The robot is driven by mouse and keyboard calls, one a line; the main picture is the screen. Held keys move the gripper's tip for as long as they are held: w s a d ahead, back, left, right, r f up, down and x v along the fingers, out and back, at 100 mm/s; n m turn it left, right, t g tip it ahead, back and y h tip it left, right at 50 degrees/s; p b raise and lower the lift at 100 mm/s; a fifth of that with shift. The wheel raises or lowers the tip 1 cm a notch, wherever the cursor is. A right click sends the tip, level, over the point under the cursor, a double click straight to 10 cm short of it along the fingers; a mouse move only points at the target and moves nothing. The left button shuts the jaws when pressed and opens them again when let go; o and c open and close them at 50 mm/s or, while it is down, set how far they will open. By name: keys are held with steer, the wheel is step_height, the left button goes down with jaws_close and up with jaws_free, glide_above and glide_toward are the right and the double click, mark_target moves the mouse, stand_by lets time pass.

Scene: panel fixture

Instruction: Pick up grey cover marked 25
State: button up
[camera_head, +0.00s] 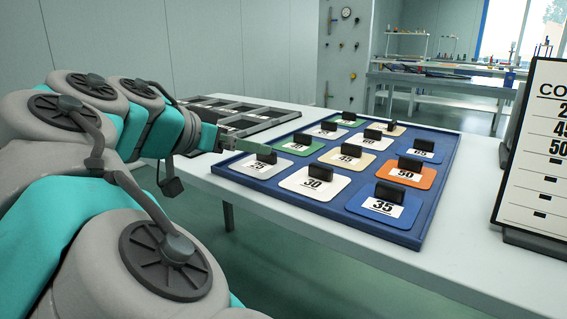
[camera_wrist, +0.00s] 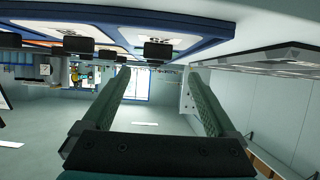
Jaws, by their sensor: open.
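The grey cover marked 25 (camera_head: 250,169) lies in the near left corner of the blue tray (camera_head: 330,208), with a dark upright handle block on top. My gripper (camera_head: 262,148) reaches in from the left, its fingers level with that handle. In the upside-down wrist view my gripper (camera_wrist: 160,76) is open, its two green fingers spread wide. A dark handle (camera_wrist: 157,50) shows beyond the fingertips, between their lines, and appears to be that of the cover marked 25. I cannot tell whether a finger touches it.
A white cover marked 30 (camera_head: 312,186) lies to the right, a green cover (camera_head: 297,149) behind. Orange 50 (camera_head: 410,177) and blue 35 (camera_head: 384,212) covers are farther right. A dark compartment tray (camera_head: 240,115) lies behind; a sign board (camera_head: 535,150) stands at the right.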

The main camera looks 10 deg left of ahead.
mark_target(261, 159)
steer(key=shift+w+d+f+h, duration=0.15)
steer(key=shift+w+h, duration=0.15)
steer(key=shift+w, duration=0.15)
steer(key=shift+f+x, duration=0.2)
steer(key=shift+x, duration=3.35)
steer(key=shift+s, duration=0.15)
jaws_close()
